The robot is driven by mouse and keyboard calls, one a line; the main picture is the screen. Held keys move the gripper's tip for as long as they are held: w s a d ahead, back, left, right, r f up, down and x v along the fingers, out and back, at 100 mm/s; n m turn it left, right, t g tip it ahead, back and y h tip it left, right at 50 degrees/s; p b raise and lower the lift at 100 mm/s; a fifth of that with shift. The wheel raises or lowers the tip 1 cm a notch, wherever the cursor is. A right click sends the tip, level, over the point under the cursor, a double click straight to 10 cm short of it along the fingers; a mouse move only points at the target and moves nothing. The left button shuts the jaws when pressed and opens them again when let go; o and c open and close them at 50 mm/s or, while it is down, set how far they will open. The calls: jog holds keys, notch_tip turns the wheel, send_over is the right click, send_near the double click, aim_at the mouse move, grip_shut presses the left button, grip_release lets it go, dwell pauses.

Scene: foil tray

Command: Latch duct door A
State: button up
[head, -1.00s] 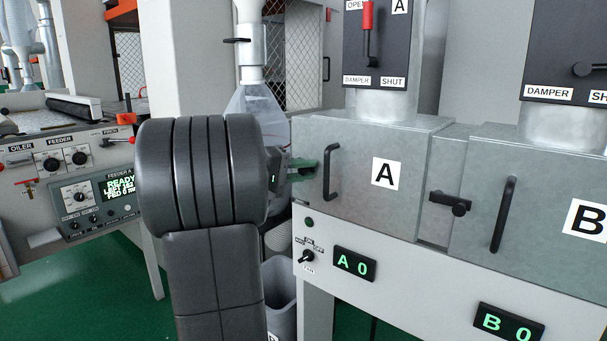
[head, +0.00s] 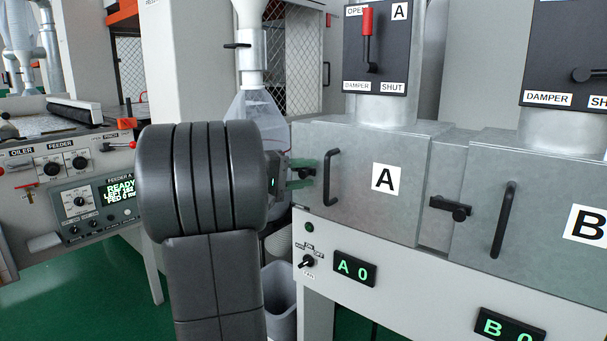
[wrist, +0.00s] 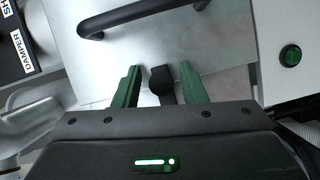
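Duct door A (head: 365,205) is a grey metal door with an "A" label; it looks closed against its housing. Its black bar handle (head: 332,177) stands upright on it and also shows at the top of the wrist view (wrist: 140,14). A small black latch knob (wrist: 162,80) sits beside the door's left edge. My gripper (head: 300,173) is at this knob. In the wrist view its green fingers (wrist: 160,72) are open, one on each side of the knob, with small gaps. My arm hides part of the area left of the door.
Door B (head: 540,200) and its black latch (head: 450,207) are to the right. A damper panel (head: 376,45) with a red-handled lever stands above door A. Below are the "A 0" display (head: 354,269) and a fan switch (head: 307,261). A grey bin (head: 280,300) stands below left.

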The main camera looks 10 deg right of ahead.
jog(key=f+v, duration=0.1)
jog(key=v, duration=1.2)
jog(key=shift+a+r+p, duration=0.35)
jog(key=shift+a+r, duration=0.05)
jog(key=shift+r, duration=0.15)
jog(key=shift+d, duration=0.15)
jog(key=x, duration=1.3)
jog(key=shift+d+f+b, duration=0.1)
jog(key=shift+d+b, duration=0.15)
jog(key=shift+b, duration=0.1)
